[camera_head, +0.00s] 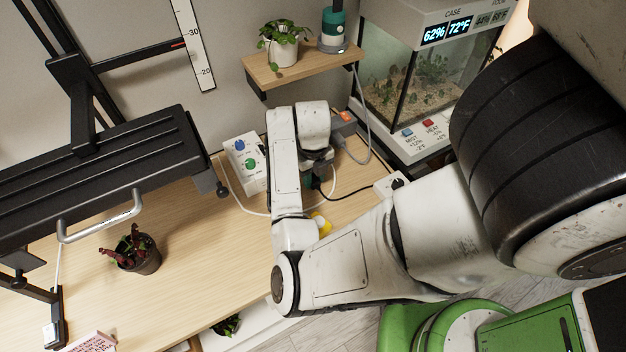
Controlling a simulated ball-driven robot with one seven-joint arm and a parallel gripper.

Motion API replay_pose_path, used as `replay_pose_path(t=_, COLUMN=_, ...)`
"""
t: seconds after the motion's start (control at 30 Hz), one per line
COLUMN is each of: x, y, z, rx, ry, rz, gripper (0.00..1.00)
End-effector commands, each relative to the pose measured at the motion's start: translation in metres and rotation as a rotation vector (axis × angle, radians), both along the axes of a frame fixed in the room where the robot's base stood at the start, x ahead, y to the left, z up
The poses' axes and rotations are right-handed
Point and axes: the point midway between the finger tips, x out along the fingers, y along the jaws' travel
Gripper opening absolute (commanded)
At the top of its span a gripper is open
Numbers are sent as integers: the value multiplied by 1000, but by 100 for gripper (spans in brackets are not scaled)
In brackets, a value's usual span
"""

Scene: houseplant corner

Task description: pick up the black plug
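My gripper (314,178) points down at the wooden bench, below the end of my white arm. Its fingers are mostly hidden by the wrist, so I cannot tell whether it is open or shut. A small dark piece beside the fingers, at the end of a black cord (350,194), may be the black plug, but it is too hidden to be sure. The cord runs right toward a white power strip (381,187), which has a black part on top. I cannot tell whether anything is held.
A white box with blue and green knobs (245,160) stands left of my arm. A glass terrarium (405,85) is at the back right, a wooden shelf (275,76) above. A potted red plant (139,257) and black rack (95,170) are left. Bare bench (205,245) lies between.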

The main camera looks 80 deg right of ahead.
Motion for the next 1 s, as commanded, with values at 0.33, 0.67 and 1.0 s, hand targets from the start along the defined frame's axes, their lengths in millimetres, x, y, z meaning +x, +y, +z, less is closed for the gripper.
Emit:
replay_pose_path(t=0.33, x=0, y=0, z=0, rx=0, ry=0, rz=0, gripper=0)
replay_pose_path(t=0.67, x=0, y=0, z=3, rx=-1, ry=-1, rz=-1, gripper=0)
replay_pose_path(t=1.0, x=-8, y=11, z=47, rx=-4, ry=-3, rz=-1, gripper=0)
